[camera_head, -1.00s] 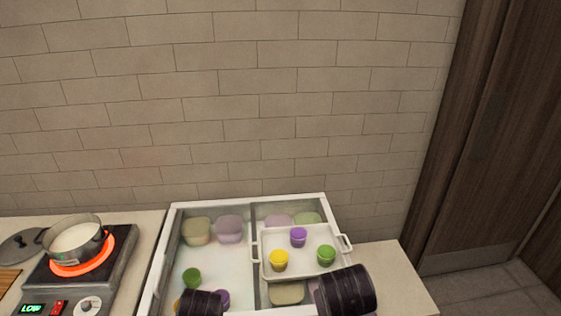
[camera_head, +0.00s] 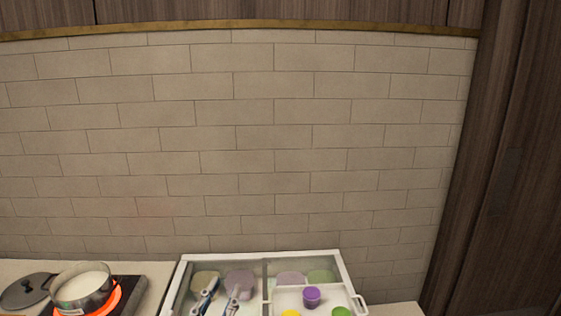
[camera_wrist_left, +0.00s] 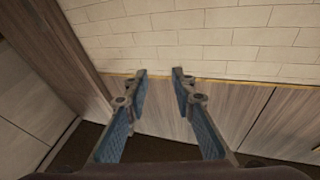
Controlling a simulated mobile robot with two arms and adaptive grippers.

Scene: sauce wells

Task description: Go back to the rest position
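My left gripper (camera_head: 219,292) shows at the bottom of the head view, in front of the left half of the glass-topped case (camera_head: 345,263). In the left wrist view my left gripper (camera_wrist_left: 160,76) has its two blue-padded fingers apart, with nothing between them. Wall tiles and wood panels lie beyond the fingers. My right gripper is in neither view now. A white tray (camera_head: 359,301) sits over the right half of the case, cut off by the lower edge. It holds a purple cup (camera_head: 312,297), a yellow cup (camera_head: 290,313) and a green cup (camera_head: 341,311).
At the lower left, a pot (camera_head: 84,288) of white liquid stands on a glowing burner (camera_head: 117,296). A dark lid (camera_head: 24,291) lies left of it. A tiled wall (camera_head: 240,140) stands behind the counter. A dark wood door (camera_head: 510,170) is at the right.

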